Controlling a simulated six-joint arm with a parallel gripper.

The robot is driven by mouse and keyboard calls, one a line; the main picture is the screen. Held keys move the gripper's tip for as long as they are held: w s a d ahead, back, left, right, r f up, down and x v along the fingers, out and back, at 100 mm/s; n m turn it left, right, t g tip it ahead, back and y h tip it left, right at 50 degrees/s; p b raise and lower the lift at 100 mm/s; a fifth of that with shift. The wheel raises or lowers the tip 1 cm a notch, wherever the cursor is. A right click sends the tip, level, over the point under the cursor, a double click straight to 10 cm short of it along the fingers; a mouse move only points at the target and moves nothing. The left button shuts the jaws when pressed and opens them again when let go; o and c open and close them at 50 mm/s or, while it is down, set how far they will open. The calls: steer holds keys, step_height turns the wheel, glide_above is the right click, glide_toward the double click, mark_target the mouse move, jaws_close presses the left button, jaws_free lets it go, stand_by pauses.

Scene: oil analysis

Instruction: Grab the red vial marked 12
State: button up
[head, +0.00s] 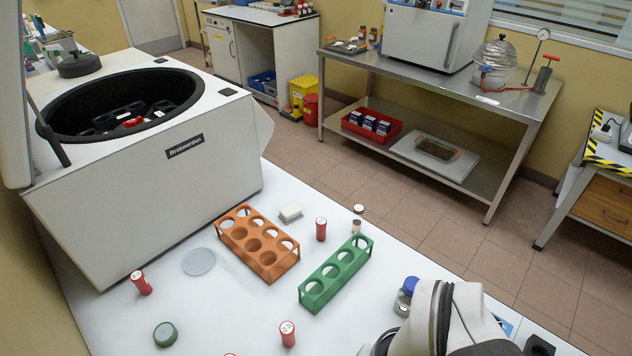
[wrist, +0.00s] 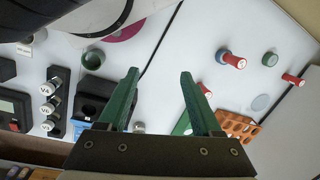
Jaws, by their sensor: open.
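Red vials with pale ends stand or lie on the white bench. In the head view one (head: 140,283) leans near the centrifuge, one (head: 321,229) stands between the racks, and one (head: 287,334) is at the front. A red sliver shows at the bottom edge. I cannot read a 12 on any of them. In the wrist view red vials show at the right: one (wrist: 235,61), another (wrist: 205,90) beyond my right finger, and a third (wrist: 292,79). My gripper (wrist: 160,74) has green fingers spread apart with nothing between them, away from the vials.
An orange rack (head: 247,231) and a green rack (head: 315,300) stand mid-bench, their visible holes looking empty. A clear dish (head: 198,262), green cap (head: 165,334) and blue-capped bottle (head: 404,303) lie around. The open centrifuge (head: 185,185) fills the left.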

steer(key=shift+o, duration=0.5)
steer(key=n+t, duration=0.5)
steer(key=n, duration=0.4)
glide_above(322, 221)
steer(key=s+d, duration=0.1)
steer(key=s, duration=0.4)
step_height(322, 221, down, 5)
steer(key=x, duration=0.9)
steer(key=d+x, duration=0.1)
steer(key=x, duration=0.4)
steer(key=shift+s+f, duration=0.2)
steer(key=shift+f, duration=0.15)
jaws_close()
